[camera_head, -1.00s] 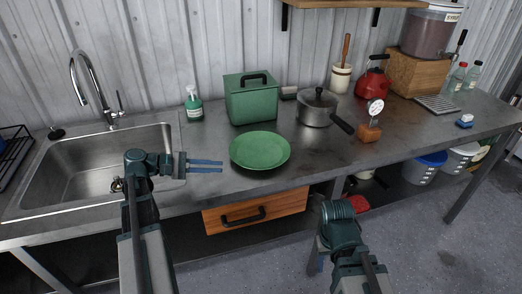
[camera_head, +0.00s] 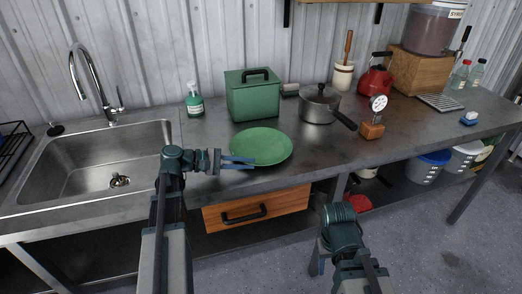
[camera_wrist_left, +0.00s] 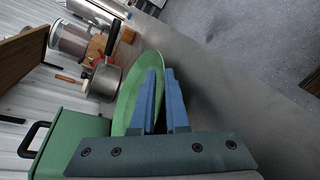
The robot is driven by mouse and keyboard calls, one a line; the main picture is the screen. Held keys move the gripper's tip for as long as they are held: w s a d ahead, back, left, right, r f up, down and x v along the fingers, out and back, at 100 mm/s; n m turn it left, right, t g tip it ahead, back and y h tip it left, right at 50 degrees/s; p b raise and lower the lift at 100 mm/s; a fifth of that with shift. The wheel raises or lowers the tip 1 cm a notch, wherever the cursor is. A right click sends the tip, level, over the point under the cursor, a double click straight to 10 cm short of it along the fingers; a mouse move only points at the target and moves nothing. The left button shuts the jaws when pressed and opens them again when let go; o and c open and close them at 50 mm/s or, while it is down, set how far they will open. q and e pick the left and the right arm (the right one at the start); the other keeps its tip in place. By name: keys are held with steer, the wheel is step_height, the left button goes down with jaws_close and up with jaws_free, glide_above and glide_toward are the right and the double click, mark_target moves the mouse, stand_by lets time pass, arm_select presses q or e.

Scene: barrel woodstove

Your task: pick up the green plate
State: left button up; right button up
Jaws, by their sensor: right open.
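The green plate (camera_head: 262,146) lies on the metal counter near its front edge. It also shows in the left wrist view (camera_wrist_left: 130,92), just beyond the fingers. My left gripper (camera_head: 238,162) is at the plate's near-left rim, its blue fingers apart and pointing right. In the left wrist view the left gripper's fingers (camera_wrist_left: 160,85) have a narrow gap with green plate visible in it; whether they touch the rim I cannot tell. My right gripper (camera_head: 316,266) hangs low in front of the counter, away from the plate, mostly hidden by its own arm.
A green box (camera_head: 252,98) stands behind the plate, with a spray bottle (camera_head: 194,102) left of it. A saucepan (camera_head: 318,108) and a dial gauge on a wooden base (camera_head: 372,130) are to the right. The sink (camera_head: 95,170) is left; a wooden drawer (camera_head: 255,209) is below.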

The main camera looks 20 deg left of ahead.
mark_target(256, 170)
arm_select(q)
steer(key=x, duration=0.2)
steer(key=shift+w+d+f+b, duration=0.25)
steer(key=shift+w+b, duration=0.05)
steer(key=shift+b, duration=0.05)
steer(key=shift+w+d, duration=0.25)
steer(key=shift+d, duration=0.1)
jaws_close()
arm_select(e)
steer(key=shift+f, duration=0.55)
steer(key=shift+r, duration=0.1)
stand_by(0.4)
